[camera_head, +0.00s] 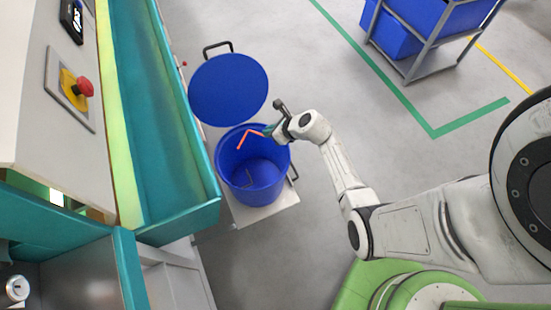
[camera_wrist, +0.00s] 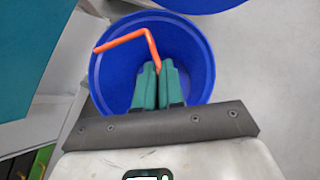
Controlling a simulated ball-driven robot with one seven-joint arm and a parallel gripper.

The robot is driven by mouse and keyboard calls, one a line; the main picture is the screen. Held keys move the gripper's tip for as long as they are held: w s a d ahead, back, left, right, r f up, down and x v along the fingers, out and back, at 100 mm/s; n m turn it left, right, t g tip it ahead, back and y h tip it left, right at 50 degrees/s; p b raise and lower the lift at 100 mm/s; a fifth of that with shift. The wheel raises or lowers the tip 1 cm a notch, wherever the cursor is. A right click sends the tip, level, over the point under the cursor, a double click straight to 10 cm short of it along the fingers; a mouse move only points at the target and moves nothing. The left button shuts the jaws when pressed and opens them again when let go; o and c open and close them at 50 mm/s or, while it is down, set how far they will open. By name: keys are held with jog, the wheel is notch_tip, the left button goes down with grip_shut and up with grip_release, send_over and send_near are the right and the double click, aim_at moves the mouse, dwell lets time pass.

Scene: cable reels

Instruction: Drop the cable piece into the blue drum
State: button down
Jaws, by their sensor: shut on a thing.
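The cable piece (camera_head: 243,136) is a bent orange-red length. It also shows in the wrist view (camera_wrist: 126,39), with one end between the green fingers. My gripper (camera_head: 268,131) is shut on it at the upper right part of the drum's opening; its fingertips show in the wrist view (camera_wrist: 157,66). The blue drum (camera_head: 277,187) stands open below. In the wrist view the drum (camera_wrist: 203,68) surrounds the cable piece and fingertips. The cable piece appears over the opening; its exact height above the rim is hard to tell. A small dark piece (camera_head: 250,177) lies inside the drum.
A teal trough machine (camera_head: 208,213) with a red button (camera_head: 84,87) is at left. Blue bins (camera_head: 394,37) sit on a grey rack at upper right. Grey floor (camera_head: 355,125) lies clear between.

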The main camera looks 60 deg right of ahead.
notch_tip(320, 180, down, 6)
jog(key=b, duration=0.5)
jog(key=shift+r, duration=0.25)
jog(key=c, duration=1.2)
grip_release()
jog(key=shift+o, duration=0.2)
jog(key=p+v, duration=0.2)
jog(key=v, duration=0.8)
jog(key=shift+s+r, duration=0.25)
jog(key=shift+s, duration=0.05)
